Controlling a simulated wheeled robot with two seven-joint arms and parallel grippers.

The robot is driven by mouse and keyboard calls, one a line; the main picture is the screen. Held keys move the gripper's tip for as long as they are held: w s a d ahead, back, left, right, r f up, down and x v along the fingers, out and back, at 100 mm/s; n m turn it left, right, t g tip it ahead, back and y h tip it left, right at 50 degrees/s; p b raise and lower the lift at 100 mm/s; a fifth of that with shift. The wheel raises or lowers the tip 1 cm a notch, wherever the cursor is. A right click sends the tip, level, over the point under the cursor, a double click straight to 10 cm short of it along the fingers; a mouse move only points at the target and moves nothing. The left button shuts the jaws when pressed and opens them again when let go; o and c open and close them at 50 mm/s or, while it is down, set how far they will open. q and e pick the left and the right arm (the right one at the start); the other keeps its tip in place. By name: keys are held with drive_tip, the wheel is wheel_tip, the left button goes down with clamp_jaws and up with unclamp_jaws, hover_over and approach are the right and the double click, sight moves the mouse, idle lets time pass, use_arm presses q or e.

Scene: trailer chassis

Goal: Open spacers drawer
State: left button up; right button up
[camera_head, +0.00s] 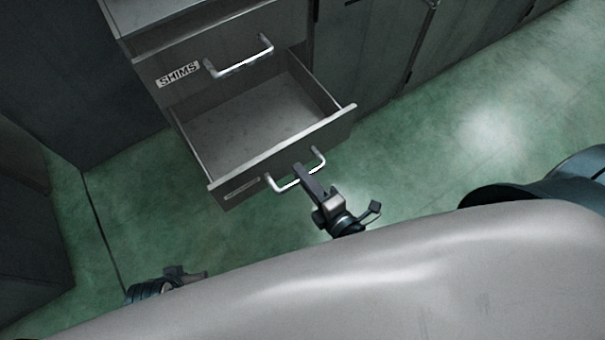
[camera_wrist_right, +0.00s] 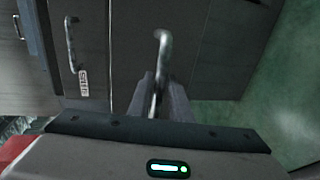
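A lower drawer (camera_head: 270,160) under the one labelled SHIMS stands pulled out, and its inside looks empty. The small label on its front (camera_head: 242,188) is too slanted to read. Its pale bar handle (camera_head: 283,188) also shows in the right wrist view (camera_wrist_right: 162,45). My right gripper (camera_head: 305,175) is at this handle, with the bar between its fingers in the wrist view; it looks shut on it. My left gripper (camera_head: 188,274) is low at the left, apart from the drawer and partly hidden by my body; its opening is unclear.
The SHIMS drawer (camera_head: 190,88) above is shut, with its own handle (camera_head: 240,58). Dark cabinets (camera_head: 375,50) stand to the right and another dark cabinet (camera_head: 25,220) at the left. Green floor (camera_head: 470,130) is clear to the right.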

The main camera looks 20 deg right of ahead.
drive_tip(key=shift+o, duration=0.9)
